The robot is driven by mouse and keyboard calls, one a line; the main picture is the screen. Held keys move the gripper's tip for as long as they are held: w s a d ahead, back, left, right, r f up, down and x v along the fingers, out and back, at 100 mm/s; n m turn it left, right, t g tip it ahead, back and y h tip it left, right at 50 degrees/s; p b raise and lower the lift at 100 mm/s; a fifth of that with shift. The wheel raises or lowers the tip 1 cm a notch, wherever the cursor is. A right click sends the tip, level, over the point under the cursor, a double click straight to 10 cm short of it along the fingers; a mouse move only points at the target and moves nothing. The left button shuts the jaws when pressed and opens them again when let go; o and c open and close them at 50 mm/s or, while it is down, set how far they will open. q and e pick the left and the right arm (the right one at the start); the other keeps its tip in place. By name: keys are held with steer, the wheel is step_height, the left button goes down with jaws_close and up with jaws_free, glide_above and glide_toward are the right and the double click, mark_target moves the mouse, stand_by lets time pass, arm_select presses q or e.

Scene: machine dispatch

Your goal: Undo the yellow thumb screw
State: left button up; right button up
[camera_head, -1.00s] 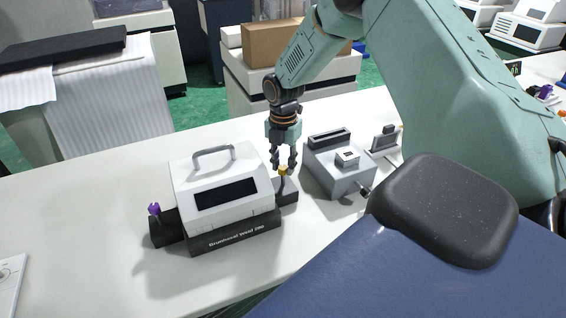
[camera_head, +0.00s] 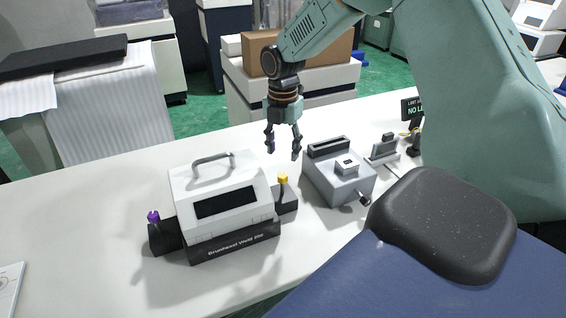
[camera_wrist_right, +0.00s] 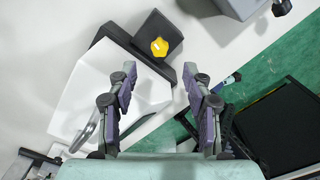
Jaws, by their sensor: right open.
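The yellow thumb screw (camera_head: 283,179) stands upright on the dark block at the right end of the white machine (camera_head: 206,218). In the right wrist view the yellow thumb screw (camera_wrist_right: 159,46) shows from above on its black block, beyond the fingertips. My right gripper (camera_head: 283,152) is open and empty, above and behind the screw and apart from it. Its two spread fingers also show in the right wrist view (camera_wrist_right: 162,78). A purple thumb screw (camera_head: 153,216) stands on the block at the machine's left end. My left gripper is not in view.
A grey device (camera_head: 338,178) with a side knob stands close to the right of the screw. A smaller device (camera_head: 383,150) and a dark sign (camera_head: 411,110) are farther right.

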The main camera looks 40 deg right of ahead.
steer(key=shift+r, duration=2.05)
